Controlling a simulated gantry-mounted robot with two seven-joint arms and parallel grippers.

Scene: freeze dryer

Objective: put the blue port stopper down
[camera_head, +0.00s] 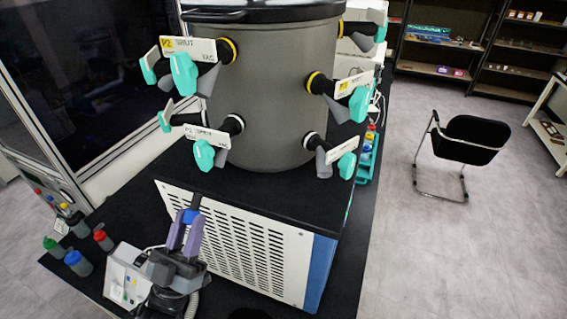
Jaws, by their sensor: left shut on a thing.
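My left gripper (186,226), with purple fingers, is shut on the blue port stopper (189,216), which shows as a small blue piece between the fingertips. The fingers point up and away, in front of the white vented side of the freeze dryer base (235,245). The fingers hide part of the stopper. The grey drum (280,85) of the freeze dryer carries several ports with teal knobs, such as the lower left one (204,155). My right gripper is not in view.
Bottles with green (53,246), blue (77,263), red (103,240) and dark caps (78,225) stand on the black bench at left. A grey-white device (127,277) is beside my left gripper. A teal rack (367,155) stands right of the drum. A chair (470,140) is on the floor.

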